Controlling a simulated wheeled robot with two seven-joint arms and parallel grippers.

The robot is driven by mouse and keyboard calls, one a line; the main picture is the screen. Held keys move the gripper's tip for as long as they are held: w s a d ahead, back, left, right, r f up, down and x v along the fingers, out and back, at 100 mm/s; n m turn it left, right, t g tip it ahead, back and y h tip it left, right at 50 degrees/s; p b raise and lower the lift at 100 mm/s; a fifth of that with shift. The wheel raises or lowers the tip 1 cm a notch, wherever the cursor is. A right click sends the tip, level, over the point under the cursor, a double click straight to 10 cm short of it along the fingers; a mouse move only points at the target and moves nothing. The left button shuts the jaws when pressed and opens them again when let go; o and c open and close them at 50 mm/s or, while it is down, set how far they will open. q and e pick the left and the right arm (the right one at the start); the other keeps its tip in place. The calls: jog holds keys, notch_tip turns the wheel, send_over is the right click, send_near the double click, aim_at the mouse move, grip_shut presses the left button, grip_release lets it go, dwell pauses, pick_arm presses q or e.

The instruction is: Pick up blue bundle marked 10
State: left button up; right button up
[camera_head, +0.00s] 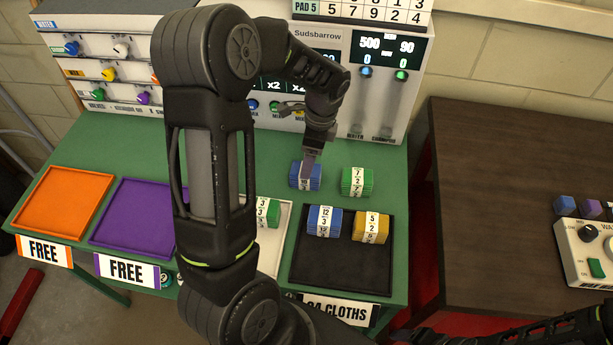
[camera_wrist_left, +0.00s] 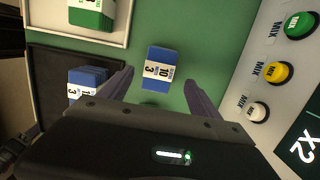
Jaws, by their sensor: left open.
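The blue bundle with a white band marked 10 (camera_wrist_left: 160,70) lies on the green counter. In the head view this blue bundle (camera_head: 297,182) is partly covered by my gripper. My left gripper (camera_head: 309,166) is above it, pointing down. In the left wrist view the open fingers of my left gripper (camera_wrist_left: 158,80) stand to either side of the bundle, with gaps; I cannot tell how far above it they are. Another blue bundle, marked 12 (camera_head: 324,222), sits on a black tray (camera_head: 340,270).
A green bundle marked 7 (camera_head: 357,182) stands close right of the blue one. A yellow bundle (camera_head: 371,227) is on the black tray. An orange tray (camera_head: 62,200) and a purple tray (camera_head: 125,222) are empty. The dispenser panel (camera_head: 385,100) rises behind.

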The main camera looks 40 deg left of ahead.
aim_at(296, 181)
pick_arm(q)
jog(key=shift+a+f, duration=0.1)
jog(key=shift+f, duration=0.35)
pick_arm(e)
jog(key=shift+f, duration=0.3)
pick_arm(q)
jog(key=f+b, duration=0.2)
jog(key=f, duration=0.1)
jog(key=f+b, duration=0.2)
jog(key=shift+s+a+f, duration=0.15)
jog(key=shift+s+a, duration=0.15)
pick_arm(e)
jog(key=f, duration=0.3)
jog(key=shift+w+a+f, duration=0.2)
jog(key=shift+w+f, duration=0.05)
pick_arm(q)
jog(key=shift+c, duration=0.4)
jog(key=c, duration=1.5)
